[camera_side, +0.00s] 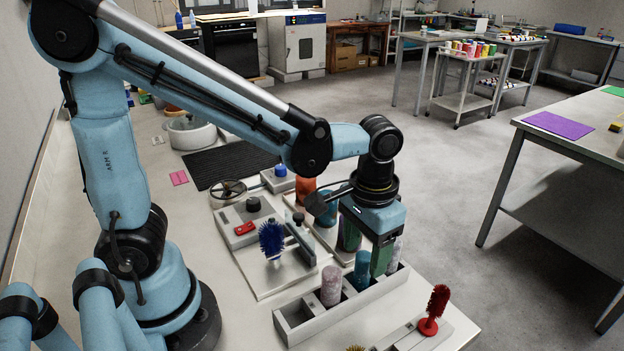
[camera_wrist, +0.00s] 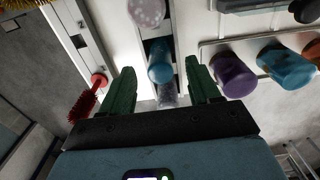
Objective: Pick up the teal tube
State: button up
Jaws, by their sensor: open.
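The teal tube (camera_side: 362,270) stands upright in a slot of the grey rack (camera_side: 306,326), between a pink speckled tube (camera_side: 331,287) and a greyish speckled tube (camera_side: 395,254). My gripper (camera_side: 366,256) is above the rack with its green fingers pointing down, close to the teal tube. In the wrist view, the teal tube (camera_wrist: 160,62) appears between the two spread fingertips of my gripper (camera_wrist: 160,68), with a gap on each side. The greyish tube (camera_wrist: 167,95) shows nearer the palm. The jaws hold nothing.
A red brush (camera_side: 434,308) stands at the front right of the rack. A blue brush (camera_side: 272,240) stands left of it. Purple (camera_wrist: 235,76), blue (camera_wrist: 284,68) and orange (camera_wrist: 314,52) vessels stand on a tray beside the right finger. A black mat (camera_side: 232,164) lies farther back.

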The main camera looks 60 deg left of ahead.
aim_at(362, 275)
jog(key=shift+f, duration=2.05)
grip_shut()
jog(key=shift+r, duration=0.15)
